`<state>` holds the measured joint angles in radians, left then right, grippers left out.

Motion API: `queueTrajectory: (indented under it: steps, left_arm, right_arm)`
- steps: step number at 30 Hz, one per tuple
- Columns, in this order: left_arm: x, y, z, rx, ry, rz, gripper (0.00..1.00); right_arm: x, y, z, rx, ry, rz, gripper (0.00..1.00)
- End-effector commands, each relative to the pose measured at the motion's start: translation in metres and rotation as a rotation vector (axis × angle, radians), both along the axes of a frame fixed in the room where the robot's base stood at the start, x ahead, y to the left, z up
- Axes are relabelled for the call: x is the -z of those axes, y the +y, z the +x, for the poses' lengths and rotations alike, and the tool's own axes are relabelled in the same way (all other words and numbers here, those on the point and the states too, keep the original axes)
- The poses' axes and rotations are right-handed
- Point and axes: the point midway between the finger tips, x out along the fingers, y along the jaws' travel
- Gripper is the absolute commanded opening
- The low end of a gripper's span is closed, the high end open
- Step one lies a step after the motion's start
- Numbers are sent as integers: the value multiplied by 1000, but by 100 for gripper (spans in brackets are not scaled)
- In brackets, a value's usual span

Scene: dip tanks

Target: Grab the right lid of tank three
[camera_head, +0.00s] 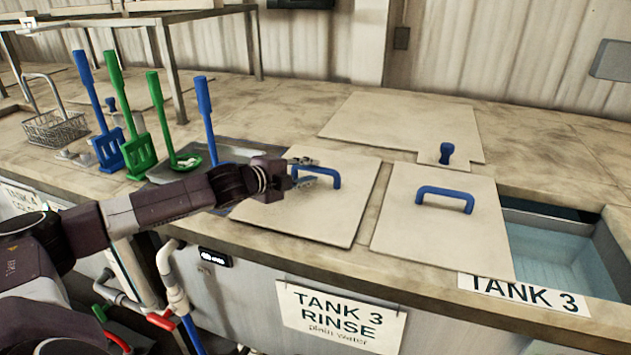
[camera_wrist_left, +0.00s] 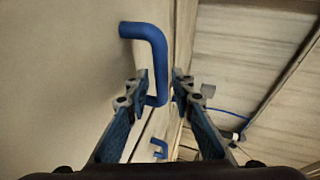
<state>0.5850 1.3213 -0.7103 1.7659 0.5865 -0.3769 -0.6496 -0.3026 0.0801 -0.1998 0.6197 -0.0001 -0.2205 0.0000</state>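Two pale lids with blue bar handles lie side by side on the counter. The left lid (camera_head: 330,225) has its handle (camera_head: 322,172) at my left gripper (camera_head: 305,173). The right lid (camera_head: 410,235), with its own blue handle (camera_head: 445,193), lies farther right, clear of the gripper. My left gripper is open. In the left wrist view, the near blue handle (camera_wrist_left: 150,40) reaches in between its fingers (camera_wrist_left: 160,92); I cannot tell whether they touch it. Another blue handle (camera_wrist_left: 160,148) shows lower down. My right gripper is not in view.
Open water (camera_head: 550,255) lies right of the right lid, by a "TANK 3" label (camera_head: 525,294). A "TANK 3 RINSE" sign (camera_head: 340,315) hangs in front. A flat panel (camera_head: 400,125) with a blue knob (camera_head: 447,152) lies behind. Blue and green paddles (camera_head: 135,135) stand left.

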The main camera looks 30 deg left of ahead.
Motion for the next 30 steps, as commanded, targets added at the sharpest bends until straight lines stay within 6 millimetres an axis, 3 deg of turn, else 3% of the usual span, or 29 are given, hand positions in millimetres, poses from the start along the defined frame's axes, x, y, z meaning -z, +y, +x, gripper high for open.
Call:
queueTrajectory:
  steps: [1,6,16,22,30]
  left_arm:
    - [-4,-2,7,0,-1,-4,22]
    - [4,-2,25,-1,-2,-3,22]
    - [9,-3,29,0,0,1,22]
    - [9,-3,29,0,0,0,1]
    - [9,-3,29,0,0,0,0]
  right_arm:
    - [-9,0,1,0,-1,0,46]
    - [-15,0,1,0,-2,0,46]
    - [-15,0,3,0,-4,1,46]
    - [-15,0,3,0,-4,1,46]
    - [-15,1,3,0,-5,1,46]
